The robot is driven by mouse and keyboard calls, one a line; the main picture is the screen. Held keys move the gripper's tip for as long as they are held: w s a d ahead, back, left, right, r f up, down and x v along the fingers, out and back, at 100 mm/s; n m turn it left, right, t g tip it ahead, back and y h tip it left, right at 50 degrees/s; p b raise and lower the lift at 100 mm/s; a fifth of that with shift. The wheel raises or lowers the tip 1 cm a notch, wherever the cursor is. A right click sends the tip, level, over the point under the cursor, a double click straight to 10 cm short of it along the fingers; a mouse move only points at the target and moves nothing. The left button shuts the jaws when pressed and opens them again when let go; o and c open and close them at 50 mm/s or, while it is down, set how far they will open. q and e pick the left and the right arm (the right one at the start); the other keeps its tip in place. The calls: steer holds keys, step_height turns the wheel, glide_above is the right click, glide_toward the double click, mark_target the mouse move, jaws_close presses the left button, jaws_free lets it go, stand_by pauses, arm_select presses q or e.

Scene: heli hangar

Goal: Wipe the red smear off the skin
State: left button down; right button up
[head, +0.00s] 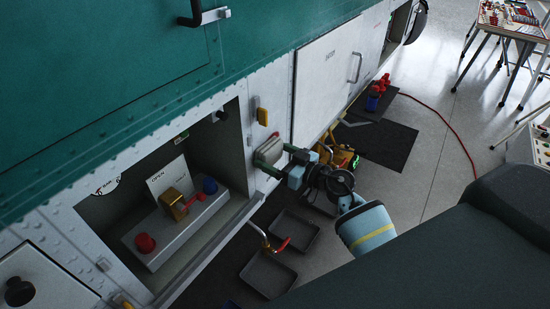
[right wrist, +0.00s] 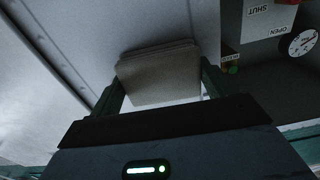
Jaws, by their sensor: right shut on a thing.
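My right gripper (head: 270,152) is shut on a pale grey folded pad (head: 269,151), with one finger on each side of it. In the right wrist view the pad (right wrist: 158,75) sits between the two dark green fingers, its far face turned to the white skin (right wrist: 150,22). The pad is at the white skin (head: 277,95), on the strip between the open bay and the closed panel door; whether it touches cannot be told. My left gripper is not in view.
A yellow tag (head: 262,117) hangs just above the pad. Grey trays (head: 268,275) lie on the floor below.

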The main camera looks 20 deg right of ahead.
mark_target(283, 149)
steer(key=shift+w+d+r, duration=0.1)
steer(key=shift+w+d, duration=0.4)
steer(key=shift+d, duration=0.3)
steer(key=shift+w+d, duration=0.5)
steer(key=shift+d, duration=0.3)
steer(key=shift+w+d, duration=0.5)
steer(key=shift+d, duration=0.35)
steer(key=shift+w+d, duration=0.45)
steer(key=shift+d, duration=0.35)
steer(key=shift+s+a, duration=0.5)
steer(key=shift+a, duration=0.35)
steer(key=shift+s+a, duration=0.5)
steer(key=shift+a, duration=0.3)
steer(key=shift+s+a, duration=0.5)
steer(key=shift+a, duration=0.35)
steer(key=shift+s+a, duration=0.5)
steer(key=shift+a, duration=0.3)
